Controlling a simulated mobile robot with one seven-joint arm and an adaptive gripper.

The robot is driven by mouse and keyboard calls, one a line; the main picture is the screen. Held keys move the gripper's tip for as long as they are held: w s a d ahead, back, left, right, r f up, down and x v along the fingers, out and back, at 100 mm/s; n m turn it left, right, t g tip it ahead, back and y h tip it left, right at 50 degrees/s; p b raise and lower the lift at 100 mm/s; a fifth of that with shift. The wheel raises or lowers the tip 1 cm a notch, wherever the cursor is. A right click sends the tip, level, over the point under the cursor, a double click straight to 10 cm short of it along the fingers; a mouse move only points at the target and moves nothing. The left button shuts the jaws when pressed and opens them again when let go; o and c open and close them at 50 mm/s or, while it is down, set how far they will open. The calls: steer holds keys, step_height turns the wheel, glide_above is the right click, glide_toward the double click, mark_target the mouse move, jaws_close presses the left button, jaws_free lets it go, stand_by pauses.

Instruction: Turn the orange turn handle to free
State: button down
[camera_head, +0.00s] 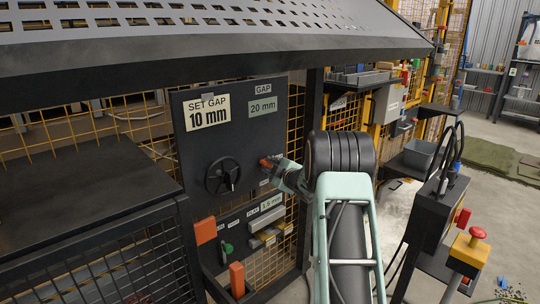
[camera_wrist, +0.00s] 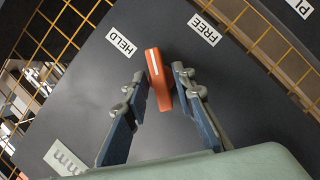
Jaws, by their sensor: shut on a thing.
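The orange turn handle (camera_wrist: 158,80) is on a dark panel. In the wrist view it lies between the two fingers of my gripper (camera_wrist: 156,82), which is shut on it. A white line runs along the handle, and its upper end points between the HELD label (camera_wrist: 120,44) and the FREE label (camera_wrist: 204,30). In the head view the handle (camera_head: 266,162) shows as a small orange piece at the tip of my gripper (camera_head: 274,165); the rest is covered by the gripper.
Left of the handle is a black handwheel (camera_head: 223,176), below signs reading SET GAP 10 mm (camera_head: 208,113) and GAP 20 mm (camera_head: 263,106). Below are a lower panel with a green knob (camera_head: 227,248) and orange blocks (camera_head: 237,279). A red button post (camera_head: 470,250) stands at right.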

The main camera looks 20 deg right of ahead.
steer(key=shift+d+r+m+g+y+p, duration=0.1)
steer(key=shift+m+g+y+p, duration=0.85)
steer(key=shift+p, duration=2.1)
steer(key=shift+d+f+m+y+p, duration=0.1)
steer(key=shift+m+y+p, duration=0.4)
steer(key=shift+m+p, duration=1.9)
steer(key=shift+d+r+m+g+y+p, duration=0.1)
steer(key=shift+m+g+y+p, duration=0.55)
steer(key=shift+p, duration=3.1)
steer(key=c, duration=2)
jaws_free()
steer(key=shift+o, duration=0.2)
